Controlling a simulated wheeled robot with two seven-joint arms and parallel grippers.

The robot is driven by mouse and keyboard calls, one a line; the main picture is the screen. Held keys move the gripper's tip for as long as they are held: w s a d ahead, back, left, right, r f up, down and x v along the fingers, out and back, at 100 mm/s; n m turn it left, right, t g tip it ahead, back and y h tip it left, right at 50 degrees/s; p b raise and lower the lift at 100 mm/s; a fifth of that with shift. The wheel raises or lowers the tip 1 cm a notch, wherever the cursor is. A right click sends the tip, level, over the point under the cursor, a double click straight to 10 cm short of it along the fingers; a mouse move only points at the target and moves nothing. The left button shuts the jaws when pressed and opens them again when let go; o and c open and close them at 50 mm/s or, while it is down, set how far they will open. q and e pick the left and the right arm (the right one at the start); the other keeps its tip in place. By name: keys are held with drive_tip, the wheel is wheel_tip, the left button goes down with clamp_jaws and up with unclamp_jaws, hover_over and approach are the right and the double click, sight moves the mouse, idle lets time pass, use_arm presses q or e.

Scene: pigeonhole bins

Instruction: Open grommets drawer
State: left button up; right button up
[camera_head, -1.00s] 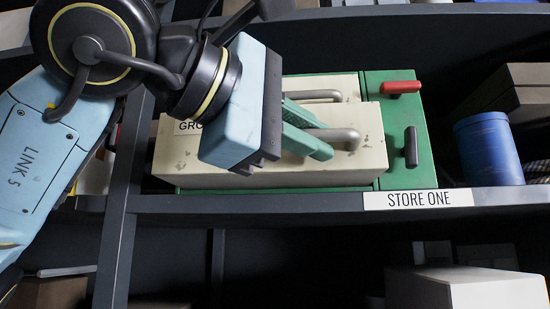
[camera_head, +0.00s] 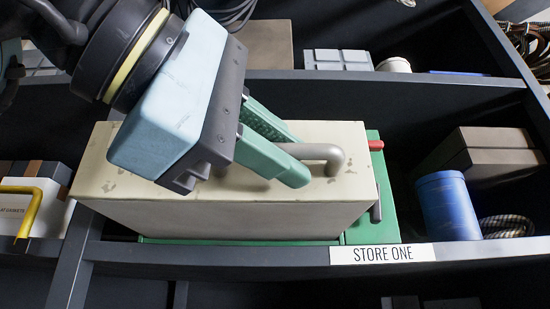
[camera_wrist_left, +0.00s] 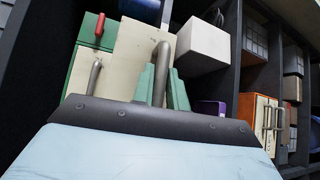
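The cream drawer (camera_head: 230,215) stands out toward me from a green cabinet (camera_head: 375,231) on the shelf. Its grey arched handle (camera_head: 332,157) is on the upper side in the head view. My left gripper (camera_head: 298,160) has its green fingers on either side of this handle. In the left wrist view the handle (camera_wrist_left: 160,58) passes between the fingers (camera_wrist_left: 161,80), which look closed on it. A second cream drawer (camera_wrist_left: 92,62) with its own grey handle sits farther back beside it. No drawer name is readable now. My right gripper is out of view.
A blue cylinder (camera_head: 448,206) and brown boxes (camera_head: 488,152) stand right of the cabinet. The shelf edge carries a STORE ONE label (camera_head: 383,253). A white bin with a yellow handle (camera_head: 30,212) is at left. A dark upright (camera_head: 73,265) stands below the drawer's left end.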

use_arm(q)
drive_tip(key=shift+o, duration=0.3)
drive_tip(key=shift+s+a, duration=0.2)
drive_tip(key=shift+a, duration=0.05)
drive_tip(key=b+v, duration=0.1)
drive_tip(key=v, duration=1.2)
drive_tip(key=shift+d, duration=0.15)
